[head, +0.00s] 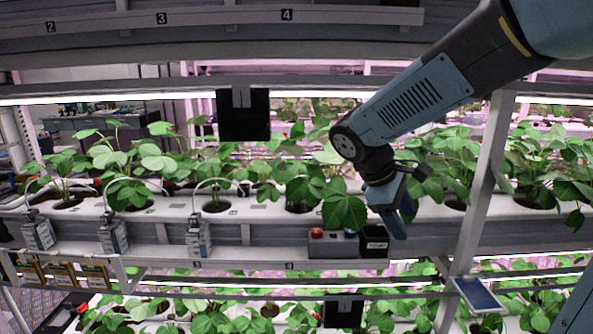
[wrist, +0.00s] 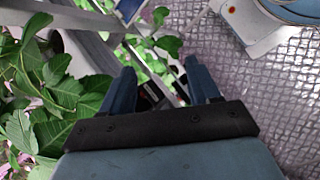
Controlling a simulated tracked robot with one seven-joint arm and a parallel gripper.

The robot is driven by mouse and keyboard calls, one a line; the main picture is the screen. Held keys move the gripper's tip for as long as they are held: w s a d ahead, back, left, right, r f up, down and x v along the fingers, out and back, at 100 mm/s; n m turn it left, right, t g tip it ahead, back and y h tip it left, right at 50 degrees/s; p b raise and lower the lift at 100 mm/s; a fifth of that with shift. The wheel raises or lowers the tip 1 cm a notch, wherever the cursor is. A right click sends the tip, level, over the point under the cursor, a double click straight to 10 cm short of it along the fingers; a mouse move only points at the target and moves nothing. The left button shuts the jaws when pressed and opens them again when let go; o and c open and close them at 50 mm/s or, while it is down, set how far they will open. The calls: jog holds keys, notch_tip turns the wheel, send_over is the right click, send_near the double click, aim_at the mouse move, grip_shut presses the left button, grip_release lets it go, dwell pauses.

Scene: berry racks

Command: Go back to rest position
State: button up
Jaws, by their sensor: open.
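My arm reaches in from the top right of the head view. My gripper (head: 397,222) hangs in front of the planted shelf, close to leaves on its left. In the wrist view my gripper (wrist: 160,75) shows two blue fingers spread apart with nothing held between them. Beyond the fingers are green leaves and a grey rail. Leaves (wrist: 60,110) fill the left side of the wrist view, close beside the left finger.
A white planting shelf (head: 262,209) with strawberry plants runs across the head view. A small dark box (head: 374,242) sits just below left of my gripper. A slanted post (head: 482,190) stands to its right. Patterned floor (wrist: 285,110) lies open at right in the wrist view.

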jog(key=s+d+r+m+t+y, duration=0.1)
jog(key=s+r+m+t+y, duration=0.1)
jog(key=s+m, duration=0.3)
jog(key=s+d+r+m+t+y, duration=0.1)
jog(key=s+r+m+t+y, duration=0.1)
jog(key=s, duration=0.5)
jog(key=shift+r+m+t+y, duration=0.45)
jog(key=shift+m+y, duration=0.65)
jog(key=shift+m, duration=0.7)
